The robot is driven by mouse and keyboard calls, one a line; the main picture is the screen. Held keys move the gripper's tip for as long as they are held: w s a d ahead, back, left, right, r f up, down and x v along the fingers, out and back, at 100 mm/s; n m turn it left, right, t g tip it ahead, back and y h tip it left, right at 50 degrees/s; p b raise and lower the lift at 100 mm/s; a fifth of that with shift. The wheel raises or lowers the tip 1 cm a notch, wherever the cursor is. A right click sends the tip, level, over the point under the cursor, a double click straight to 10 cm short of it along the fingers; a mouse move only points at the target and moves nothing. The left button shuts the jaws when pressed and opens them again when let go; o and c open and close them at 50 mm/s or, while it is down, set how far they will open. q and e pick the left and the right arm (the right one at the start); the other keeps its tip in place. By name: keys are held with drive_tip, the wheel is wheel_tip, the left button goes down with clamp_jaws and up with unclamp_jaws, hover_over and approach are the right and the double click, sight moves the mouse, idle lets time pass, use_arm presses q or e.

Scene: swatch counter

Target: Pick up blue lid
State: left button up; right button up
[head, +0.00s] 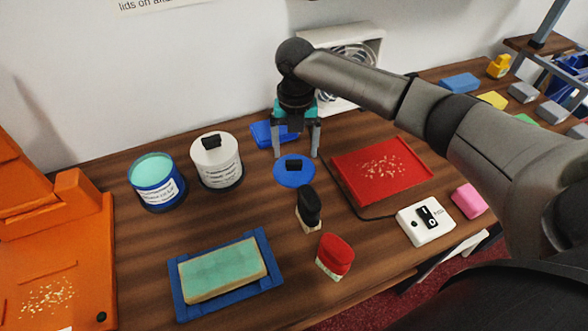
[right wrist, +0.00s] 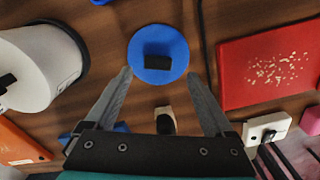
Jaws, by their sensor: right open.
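The blue lid (head: 293,178) is a flat round disc with a black block-shaped knob on top. It lies on the wooden counter right of the white tub. It also shows in the right wrist view (right wrist: 140,38), in front of the fingers at the top centre. My right gripper (head: 296,152) is open and empty, fingers pointing down, above and slightly behind the lid in the head view. In the right wrist view the open fingers (right wrist: 158,75) stand left and right of the lid's near edge, apart from it. My left gripper is not in view.
An open blue tub (head: 158,196) with pale green contents and a lidded white tub (head: 218,172) stand left. A black-topped stamp-like piece (head: 309,205) and a red one (head: 335,253) stand in front. A red tray (head: 400,185) lies right; a blue tray (head: 268,276) holds a green-topped block.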

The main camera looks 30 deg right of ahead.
sight(294, 162)
wheel_tip(294, 162, down, 4)
drive_tip(key=shift+w+a+b, duration=0.1)
drive_tip(key=shift+w+b, duration=0.05)
drive_tip(key=shift+b, duration=0.2)
clamp_jaws()
idle(0.5)
drive_tip(key=shift+r, duration=0.1)
